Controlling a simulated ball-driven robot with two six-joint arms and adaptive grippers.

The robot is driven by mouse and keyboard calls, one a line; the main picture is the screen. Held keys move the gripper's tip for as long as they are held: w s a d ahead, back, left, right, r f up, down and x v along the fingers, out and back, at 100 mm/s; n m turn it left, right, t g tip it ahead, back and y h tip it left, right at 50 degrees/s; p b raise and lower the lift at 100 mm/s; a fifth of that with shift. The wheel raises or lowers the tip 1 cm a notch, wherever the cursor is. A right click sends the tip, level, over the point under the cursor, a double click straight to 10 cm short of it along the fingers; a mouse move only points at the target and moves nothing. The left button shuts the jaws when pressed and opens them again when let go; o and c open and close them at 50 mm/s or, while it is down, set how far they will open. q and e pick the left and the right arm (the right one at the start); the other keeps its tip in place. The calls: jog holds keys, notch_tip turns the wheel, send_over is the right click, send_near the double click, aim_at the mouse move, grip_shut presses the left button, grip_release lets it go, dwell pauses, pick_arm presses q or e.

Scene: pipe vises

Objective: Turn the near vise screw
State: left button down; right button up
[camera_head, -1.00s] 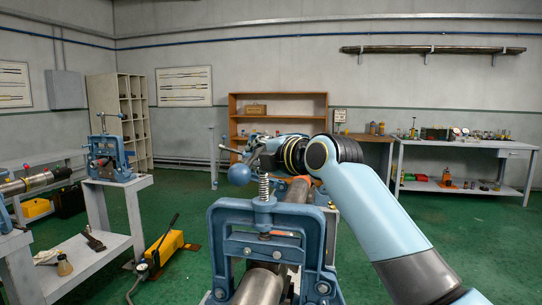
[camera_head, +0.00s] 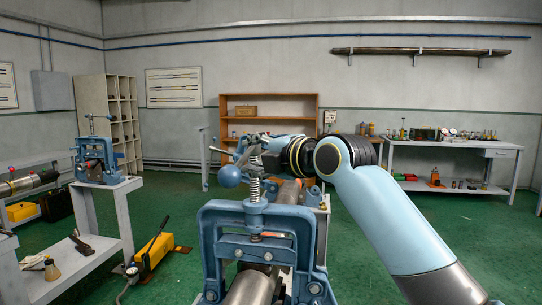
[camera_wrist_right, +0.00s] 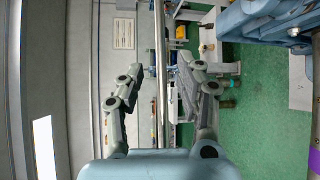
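The near vise (camera_head: 228,215) is a blue frame in the lower middle of the head view, clamped over a grey pipe (camera_head: 250,288). Its upright screw with a spring (camera_head: 255,188) rises from the top. A slanted handle bar carries a blue ball (camera_head: 229,177) at its near end. My right gripper (camera_head: 252,146) is at the upper part of the handle, partly hidden behind it. In the right wrist view the fingers (camera_wrist_right: 160,66) are spread apart. A thin metal bar (camera_wrist_right: 160,35) runs between them, with gaps on both sides. My left gripper is not in view.
Another blue vise (camera_head: 100,160) stands on a bench at left. A yellow hand pump (camera_head: 158,247) sits on the green floor. A wooden shelf (camera_head: 268,98) and a grey workbench (camera_head: 455,146) line the back wall. Floor right of my right arm is clear.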

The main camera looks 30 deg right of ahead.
jog(key=v, duration=0.8)
